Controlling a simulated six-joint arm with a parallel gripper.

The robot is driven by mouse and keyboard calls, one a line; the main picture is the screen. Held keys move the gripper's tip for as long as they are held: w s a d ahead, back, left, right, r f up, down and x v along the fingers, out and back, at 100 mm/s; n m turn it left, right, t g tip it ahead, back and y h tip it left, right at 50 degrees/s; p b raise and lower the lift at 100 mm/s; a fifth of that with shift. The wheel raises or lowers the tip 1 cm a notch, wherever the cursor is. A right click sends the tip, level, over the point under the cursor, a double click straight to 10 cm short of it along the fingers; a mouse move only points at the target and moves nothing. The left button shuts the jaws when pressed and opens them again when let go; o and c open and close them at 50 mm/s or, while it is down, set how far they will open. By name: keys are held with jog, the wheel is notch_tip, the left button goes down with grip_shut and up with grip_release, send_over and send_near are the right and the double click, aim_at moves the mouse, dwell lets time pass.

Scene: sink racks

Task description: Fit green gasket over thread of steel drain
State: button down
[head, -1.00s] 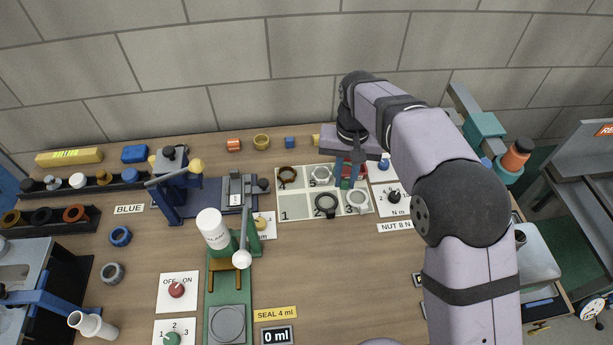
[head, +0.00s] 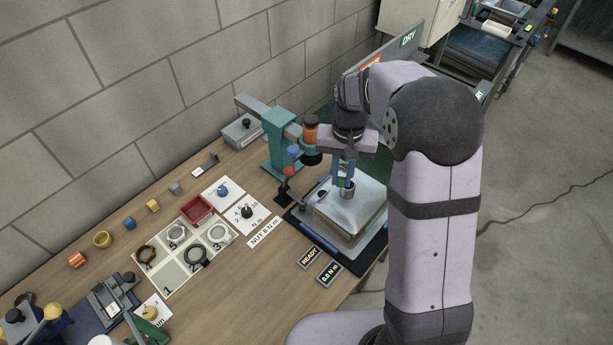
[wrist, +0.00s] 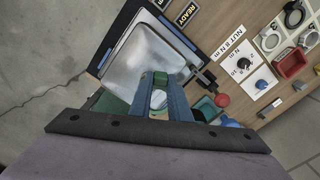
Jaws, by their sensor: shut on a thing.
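In the wrist view the gasket shows as a green band between the fingertips. The steel drain (head: 348,191) is a short grey cylinder standing up from the sink, right at the fingertips. A pale round face, likely the drain (wrist: 158,99), shows between the fingers in the wrist view. The fingers hide much of both, so I cannot tell whether the gasket is above the drain or around its thread.
The silver sink (head: 345,222) sits on a dark mat. A teal press-like stand (head: 280,150) with an orange-topped part stands close behind the gripper. A red tray (head: 196,210) and a numbered board (head: 175,283) with rings lie to the left.

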jog(key=shift+w+d, duration=0.15)
jog(key=shift+d, duration=1)
jog(key=shift+f, duration=0.1)
jog(key=b, duration=0.4)
send_over(345, 205)
jog(key=shift+f, duration=2.05)
jog(key=shift+f+b, duration=1.4)
jog(key=shift+f, duration=1.55)
jog(key=c, duration=1.6)
grip_release()
